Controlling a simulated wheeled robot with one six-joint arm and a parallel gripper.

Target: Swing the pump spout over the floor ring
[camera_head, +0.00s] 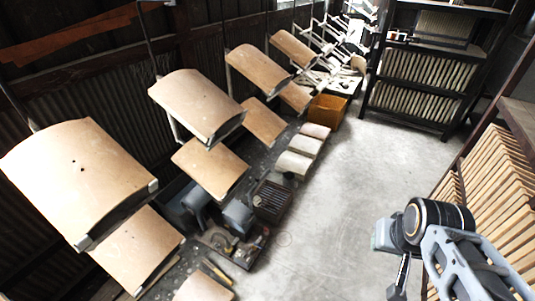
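A faint thin ring (284,239) is on the grey concrete floor, right of a low cluttered base; nothing stands on it. I cannot clearly make out the pump or its spout. Two grey-blue rounded housings (238,216) stand beside the cluttered base (222,240), which bears small dark and yellowish parts. My arm comes in from the lower right. What seems to be my gripper (399,278) hangs at its near end, well right of the ring and apart from the housings. Its fingers are too small and dark to read.
Hanging seat-like wooden panels (198,104) line the left side. A dark crate (272,200), pale rounded blocks (294,164) and an orange bin (328,111) stand along the floor's left edge. A slatted wooden rack (497,180) is at right. The middle floor is clear.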

